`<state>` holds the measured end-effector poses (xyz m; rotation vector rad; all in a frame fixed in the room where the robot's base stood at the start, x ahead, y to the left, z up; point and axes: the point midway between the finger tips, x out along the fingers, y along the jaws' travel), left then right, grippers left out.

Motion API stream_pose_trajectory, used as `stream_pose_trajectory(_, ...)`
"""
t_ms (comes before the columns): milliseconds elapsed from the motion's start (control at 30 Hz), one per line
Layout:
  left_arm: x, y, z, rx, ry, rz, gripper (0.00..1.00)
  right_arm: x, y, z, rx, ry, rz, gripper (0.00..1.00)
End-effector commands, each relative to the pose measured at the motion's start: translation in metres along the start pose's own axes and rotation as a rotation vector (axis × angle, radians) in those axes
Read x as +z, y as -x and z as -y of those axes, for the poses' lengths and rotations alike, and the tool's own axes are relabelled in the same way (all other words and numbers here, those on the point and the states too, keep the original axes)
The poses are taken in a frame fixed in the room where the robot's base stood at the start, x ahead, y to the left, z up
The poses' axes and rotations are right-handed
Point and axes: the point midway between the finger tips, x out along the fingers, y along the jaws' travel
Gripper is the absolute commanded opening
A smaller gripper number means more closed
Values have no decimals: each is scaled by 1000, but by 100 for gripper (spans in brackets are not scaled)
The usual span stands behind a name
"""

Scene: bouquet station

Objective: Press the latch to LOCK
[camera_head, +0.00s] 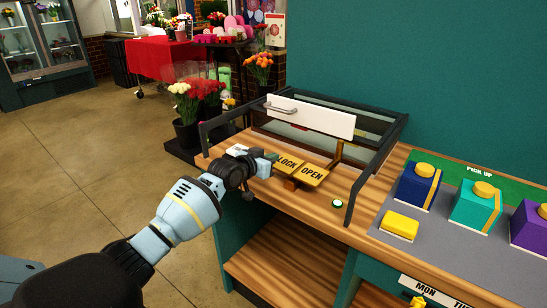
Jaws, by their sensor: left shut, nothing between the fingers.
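The latch is a two-part yellow plate on the wooden counter, with a LOCK half (287,162) on the left and an OPEN half (313,173) on the right. It sits on a small brown block in front of a dark-framed case with a white handled panel (310,117). My left gripper (270,158) is shut and empty, with its tips at the left edge of the LOCK half. I cannot tell whether they touch it. The gripper hides part of that left edge. My right gripper is not in view.
A dark frame post (357,196) stands right of the latch, with a small green-and-white button (337,204) near it. Gift boxes in blue (416,186), teal (474,207) and purple stand on the grey pick-up mat (436,238). A yellow box (399,224) lies there too.

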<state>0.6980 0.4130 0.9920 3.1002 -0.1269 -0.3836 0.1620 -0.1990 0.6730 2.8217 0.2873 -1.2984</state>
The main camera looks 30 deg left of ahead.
Motion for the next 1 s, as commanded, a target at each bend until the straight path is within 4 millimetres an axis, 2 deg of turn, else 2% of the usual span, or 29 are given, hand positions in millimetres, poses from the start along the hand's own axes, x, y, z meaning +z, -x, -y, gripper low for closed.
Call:
stream_pose_trajectory(267, 16, -5, 5, 33, 136, 3, 0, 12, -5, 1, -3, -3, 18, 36)
stream_pose_trajectory(1000, 22, -6, 5, 32, 130, -2, 0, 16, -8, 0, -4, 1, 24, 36)
